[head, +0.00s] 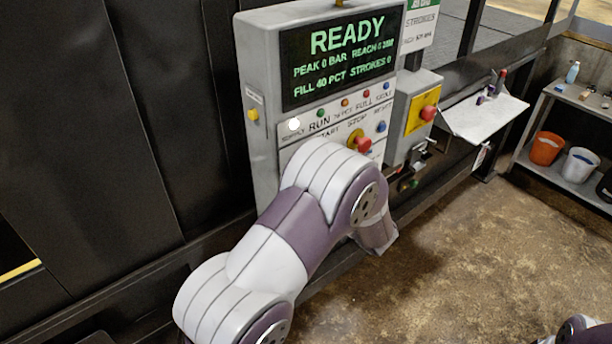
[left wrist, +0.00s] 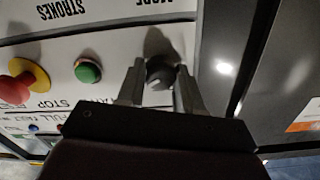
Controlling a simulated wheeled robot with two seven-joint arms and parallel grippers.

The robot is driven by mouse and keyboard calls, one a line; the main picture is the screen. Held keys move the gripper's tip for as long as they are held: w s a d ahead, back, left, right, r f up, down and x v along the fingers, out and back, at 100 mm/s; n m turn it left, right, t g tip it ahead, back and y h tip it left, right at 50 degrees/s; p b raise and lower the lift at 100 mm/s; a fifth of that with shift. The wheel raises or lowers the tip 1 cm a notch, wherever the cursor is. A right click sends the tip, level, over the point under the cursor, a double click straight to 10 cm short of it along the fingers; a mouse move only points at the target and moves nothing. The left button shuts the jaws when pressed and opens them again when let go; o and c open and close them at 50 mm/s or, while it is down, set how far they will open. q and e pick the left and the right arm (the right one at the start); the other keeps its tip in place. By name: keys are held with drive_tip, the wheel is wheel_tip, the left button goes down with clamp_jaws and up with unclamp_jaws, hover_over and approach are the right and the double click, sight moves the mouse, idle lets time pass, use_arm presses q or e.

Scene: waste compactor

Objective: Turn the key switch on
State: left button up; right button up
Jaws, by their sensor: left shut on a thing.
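A black round switch knob (left wrist: 160,72) with a light mark sits on the white control panel (left wrist: 118,60), which appears upside down in the left wrist view. It seems to be the key switch; its label is hidden. My left gripper (left wrist: 158,85) is shut on it, one finger on each side. In the head view my left arm covers the switch and the gripper. The grey control box (head: 262,120) shows READY on its display (head: 338,60), and a white lamp (head: 294,124) is lit. My right gripper is out of view.
A green button (left wrist: 88,70) and a red stop button on a yellow base (left wrist: 22,82) are beside the switch. In the head view, a red button on a yellow plate (head: 427,113) is right of the box. A sloped white shelf (head: 480,118) stands farther right. The floor (head: 470,250) is clear.

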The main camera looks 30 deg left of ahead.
use_arm(q)
drive_tip(key=shift+w+r, duration=0.1)
drive_tip(key=shift+r, duration=0.15)
drive_tip(key=o, duration=1)
drive_tip(key=shift+o, duration=0.2)
drive_tip(key=shift+f, duration=0.15)
drive_tip(key=b+v, duration=0.6)
drive_tip(key=v, duration=0.6)
drive_tip(key=shift+s+d, duration=0.25)
